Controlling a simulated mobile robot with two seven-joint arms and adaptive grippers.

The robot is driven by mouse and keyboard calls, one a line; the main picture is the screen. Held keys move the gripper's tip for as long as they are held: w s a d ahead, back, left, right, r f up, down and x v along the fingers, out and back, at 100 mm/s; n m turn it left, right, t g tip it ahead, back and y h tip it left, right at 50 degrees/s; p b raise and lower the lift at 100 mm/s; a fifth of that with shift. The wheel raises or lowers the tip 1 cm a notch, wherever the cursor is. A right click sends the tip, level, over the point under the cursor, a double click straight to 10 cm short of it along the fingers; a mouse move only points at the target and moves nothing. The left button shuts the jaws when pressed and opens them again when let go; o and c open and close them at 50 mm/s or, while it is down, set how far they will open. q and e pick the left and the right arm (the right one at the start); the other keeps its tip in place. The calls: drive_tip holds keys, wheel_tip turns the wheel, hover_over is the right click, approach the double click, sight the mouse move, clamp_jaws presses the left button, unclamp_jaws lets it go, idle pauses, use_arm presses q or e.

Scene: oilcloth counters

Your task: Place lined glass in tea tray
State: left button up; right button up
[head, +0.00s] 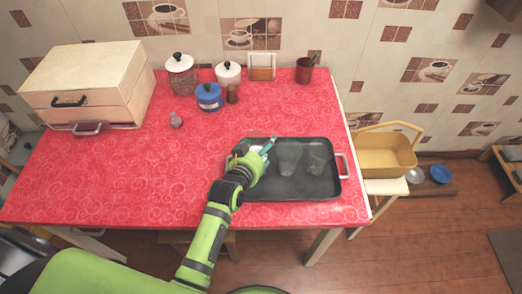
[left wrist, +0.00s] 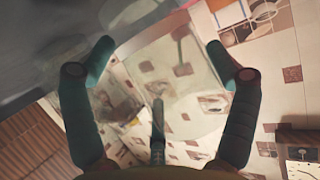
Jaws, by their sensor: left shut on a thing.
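The tea tray (head: 308,188) is a dark rectangular tray with light handles, near the front right of the red table. A clear glass (head: 289,158) shows over the tray's middle, right beside my left gripper (head: 268,147). In the left wrist view, a large clear glass (left wrist: 165,85) fills the space between the teal fingers of my left gripper (left wrist: 160,65), which is shut on it. Its lines cannot be made out, nor whether its base touches the tray. Another clear glass (head: 317,161) stands in the tray further right. My right gripper is not in view.
A cream bread box (head: 85,85) stands at the back left. Jars, including a blue one (head: 208,98), a napkin holder (head: 261,67) and a red cup (head: 304,71) line the back. A small grey item (head: 176,120) lies left. The table's front left is clear.

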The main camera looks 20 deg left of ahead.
use_arm(q)
drive_tip(key=shift+f, duration=0.35)
drive_tip(key=shift+f, duration=0.1)
drive_tip(key=o, duration=1.4)
drive_tip(key=v, duration=1.2)
